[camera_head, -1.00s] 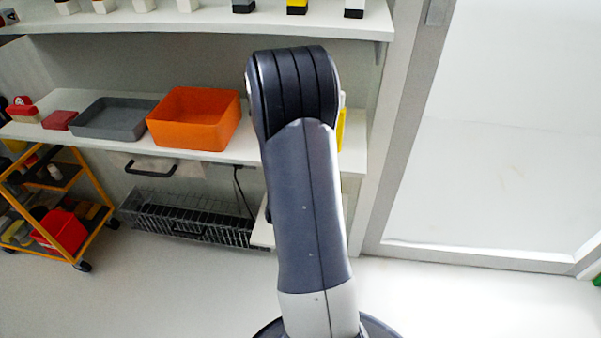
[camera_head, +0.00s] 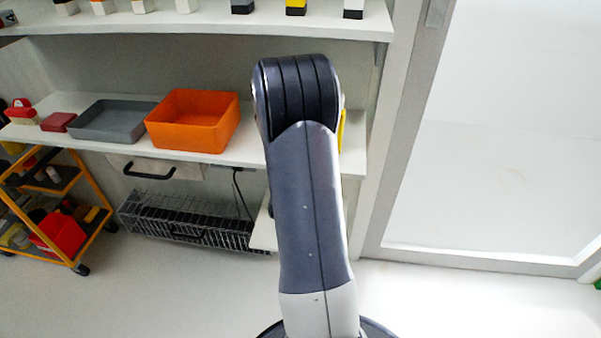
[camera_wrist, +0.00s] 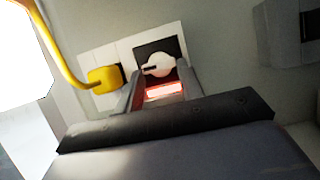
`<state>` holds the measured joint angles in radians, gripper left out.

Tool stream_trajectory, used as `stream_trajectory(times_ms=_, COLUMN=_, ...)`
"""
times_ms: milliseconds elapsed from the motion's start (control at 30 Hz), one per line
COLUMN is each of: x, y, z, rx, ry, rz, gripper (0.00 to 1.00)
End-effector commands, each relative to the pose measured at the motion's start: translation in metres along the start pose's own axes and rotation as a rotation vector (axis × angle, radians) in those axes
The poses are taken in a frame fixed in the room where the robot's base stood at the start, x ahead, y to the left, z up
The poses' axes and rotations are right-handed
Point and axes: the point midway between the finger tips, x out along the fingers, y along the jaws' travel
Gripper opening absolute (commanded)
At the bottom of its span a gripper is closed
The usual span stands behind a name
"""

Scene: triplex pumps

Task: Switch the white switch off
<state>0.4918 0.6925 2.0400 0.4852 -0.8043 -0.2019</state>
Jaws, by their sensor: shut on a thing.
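The white switch (camera_wrist: 158,65) is a round white knob with a dark mark, on a dark square of a pale wall plate. It shows in the wrist view, upper middle. My gripper (camera_wrist: 160,78) reaches up to it from below, one finger on each side, and is shut on it. A red, lit-looking strip (camera_wrist: 165,91) shows between the fingers. In the head view my arm hides the gripper and the switch.
A yellow plug with a cable (camera_wrist: 103,79) sits just left of the fingers. A grey box (camera_wrist: 288,35) is on the wall at right. The head view shows an orange bin (camera_head: 193,121), a grey tray (camera_head: 113,121) and a yellow trolley (camera_head: 90,180) at left.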

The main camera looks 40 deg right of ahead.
Motion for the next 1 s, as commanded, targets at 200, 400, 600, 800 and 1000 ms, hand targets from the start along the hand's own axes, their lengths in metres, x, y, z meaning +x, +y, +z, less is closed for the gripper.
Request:
stream_trajectory(times_ms=200, x=-0.0001, y=-0.0002, z=-0.0001, rx=-0.001, ry=0.000, rz=0.000, gripper=0.14)
stream_trajectory(times_ms=400, x=-0.0006, y=-0.0011, z=-0.0010, rx=-0.031, ry=0.000, rz=0.011, gripper=0.14)
stream_trajectory(times_ms=600, x=-0.0010, y=-0.0033, z=-0.0019, rx=-0.124, ry=-0.001, rz=0.049, gripper=0.14)
stream_trajectory(times_ms=800, x=-0.0012, y=-0.0061, z=-0.0017, rx=-0.278, ry=-0.002, rz=0.113, gripper=0.14)
stream_trajectory(times_ms=1000, x=-0.0006, y=-0.0093, z=-0.0007, rx=-0.453, ry=-0.001, rz=0.186, gripper=0.14)
